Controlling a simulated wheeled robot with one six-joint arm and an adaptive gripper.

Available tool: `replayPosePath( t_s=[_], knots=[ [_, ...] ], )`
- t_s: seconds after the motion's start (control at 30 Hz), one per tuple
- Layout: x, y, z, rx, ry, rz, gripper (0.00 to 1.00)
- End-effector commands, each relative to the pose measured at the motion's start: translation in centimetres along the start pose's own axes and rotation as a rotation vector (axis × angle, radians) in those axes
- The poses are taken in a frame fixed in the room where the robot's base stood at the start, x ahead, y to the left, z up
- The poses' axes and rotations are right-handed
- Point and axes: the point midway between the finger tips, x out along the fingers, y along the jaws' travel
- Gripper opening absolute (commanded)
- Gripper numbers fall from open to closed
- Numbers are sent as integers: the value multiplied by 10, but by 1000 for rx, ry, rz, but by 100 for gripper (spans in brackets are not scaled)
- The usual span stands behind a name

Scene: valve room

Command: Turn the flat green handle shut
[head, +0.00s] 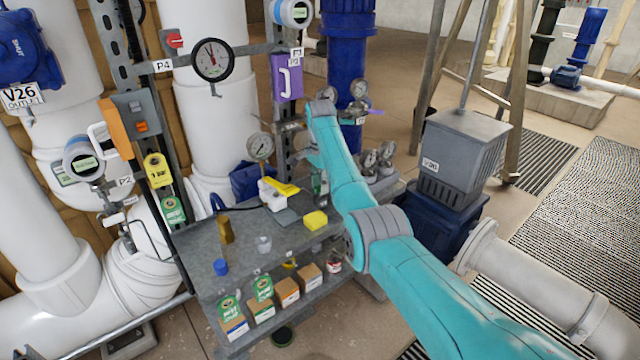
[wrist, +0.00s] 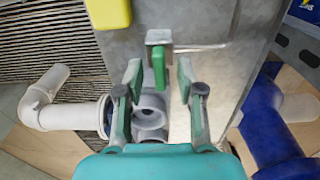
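In the wrist view, my gripper (wrist: 159,72) is open, with its two fingers spread apart. A narrow flat green handle (wrist: 168,54) shows between and just beyond the fingertips, beside a grey metal bracket (wrist: 158,37). Grey round valve or pipe parts (wrist: 151,104) show between the fingers. Nothing is clamped, and I cannot tell whether a finger touches the handle. In the head view, my teal arm reaches to the bench's far right side and hides most of that spot, so the handle is not clear there.
A grey bench (head: 245,240) carries a yellow sponge (head: 315,220), a brass piece and a blue cap, with boxes on its lower shelf. A gauge post with a purple plate (head: 287,76) rises behind. A blue pipe (head: 348,60) and grey motor box (head: 465,150) stand close by.

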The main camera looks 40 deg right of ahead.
Motion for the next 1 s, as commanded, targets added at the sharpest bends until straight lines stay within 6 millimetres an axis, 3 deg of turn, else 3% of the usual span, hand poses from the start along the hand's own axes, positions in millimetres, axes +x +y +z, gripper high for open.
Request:
replayPosePath(
  t_s=[0.27, 0.7, 1.0],
  knots=[
    [-19, -1, 0, 0, 1, -2, 38],
    [-100, -1, 0, 0, 0, -1, 38],
    [-119, -1, 0, 0, 0, 1, 38]
  ],
)
